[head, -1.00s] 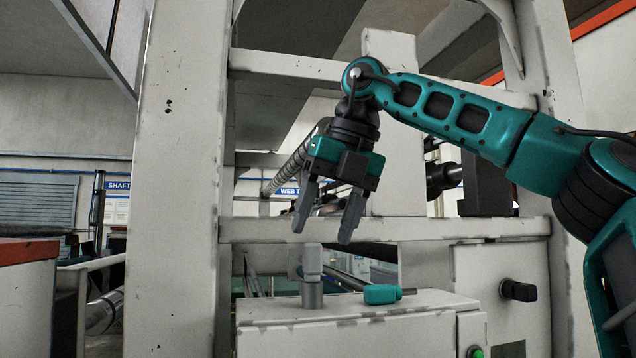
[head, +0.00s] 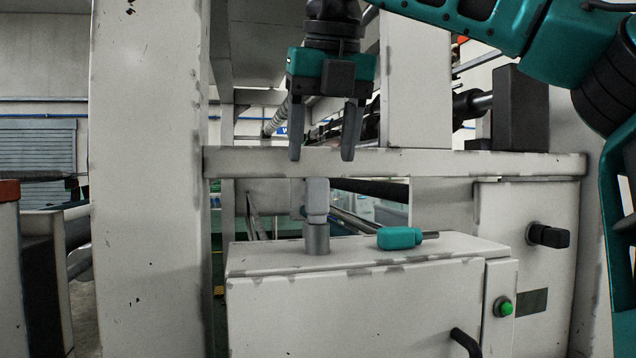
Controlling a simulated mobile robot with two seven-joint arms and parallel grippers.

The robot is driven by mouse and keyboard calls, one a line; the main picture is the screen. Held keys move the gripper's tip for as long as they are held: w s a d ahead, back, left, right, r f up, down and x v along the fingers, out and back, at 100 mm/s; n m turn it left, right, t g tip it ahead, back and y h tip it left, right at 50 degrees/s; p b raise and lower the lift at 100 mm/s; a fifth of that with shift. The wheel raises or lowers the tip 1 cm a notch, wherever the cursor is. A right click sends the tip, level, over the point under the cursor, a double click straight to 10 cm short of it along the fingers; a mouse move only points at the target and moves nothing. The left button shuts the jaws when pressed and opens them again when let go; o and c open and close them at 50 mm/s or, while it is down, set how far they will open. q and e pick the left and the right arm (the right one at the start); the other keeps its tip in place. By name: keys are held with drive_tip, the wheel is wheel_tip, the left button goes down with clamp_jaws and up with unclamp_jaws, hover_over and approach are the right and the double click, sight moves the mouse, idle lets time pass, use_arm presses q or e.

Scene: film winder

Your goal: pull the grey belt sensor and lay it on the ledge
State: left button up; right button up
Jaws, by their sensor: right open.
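The grey belt sensor (head: 316,198) looks like a light grey block. It stands upright in a darker grey round socket (head: 316,239) on top of a pale cabinet. The flat cabinet top (head: 460,245) looks like the ledge, with bare room around the socket. My right gripper (head: 322,155) is open and empty, its two fingers pointing down. In the picture its fingertips are just above the sensor, and they appear apart from it; the depth between them is hard to tell. My left gripper is not in view.
A teal-handled screwdriver (head: 400,238) lies on the cabinet top, right of the socket. A thick post (head: 150,180) stands at left. A black knob (head: 547,235) and a green button (head: 503,307) are at right.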

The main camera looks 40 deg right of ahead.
sight(317, 166)
drive_tip(key=x, duration=0.7)
drive_tip(key=shift+w+f, duration=0.1)
drive_tip(key=shift+f, duration=0.05)
clamp_jaws()
idle(0.7)
drive_tip(key=shift+r, duration=1.5)
drive_tip(key=shift+r, duration=0.15)
drive_tip(key=shift+r, duration=1.65)
